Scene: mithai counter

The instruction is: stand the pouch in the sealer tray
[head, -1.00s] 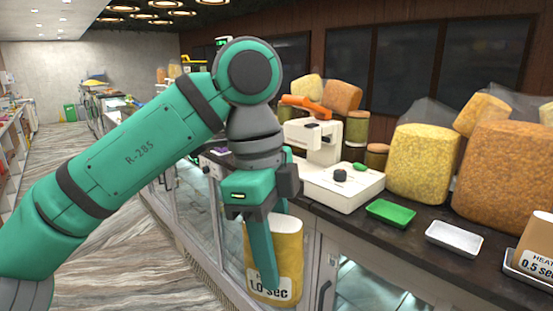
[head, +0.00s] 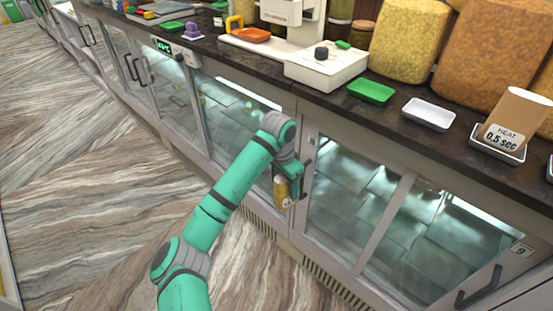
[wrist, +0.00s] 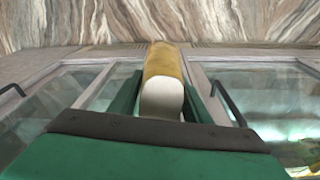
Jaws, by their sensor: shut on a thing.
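My gripper (head: 289,182) is shut on a small yellow pouch (head: 284,194) and holds it low, in front of the counter's glass doors and below the worktop. In the wrist view the pouch (wrist: 163,68) sits between the two green fingers, its pale end towards the camera. The white sealer machine (head: 328,68) stands on the counter, up and to the right of my gripper, with a dark knob and an orange piece (head: 252,35) at its left. Which tray is the sealer's I cannot tell for sure.
A green tray (head: 370,91) and an empty white tray (head: 428,114) lie right of the sealer. Another pouch (head: 512,122), marked HEAT 0.5 sec, leans in a tray (head: 499,152). Large bags (head: 409,40) stand behind. The counter edge and a door handle (head: 307,178) are near my gripper.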

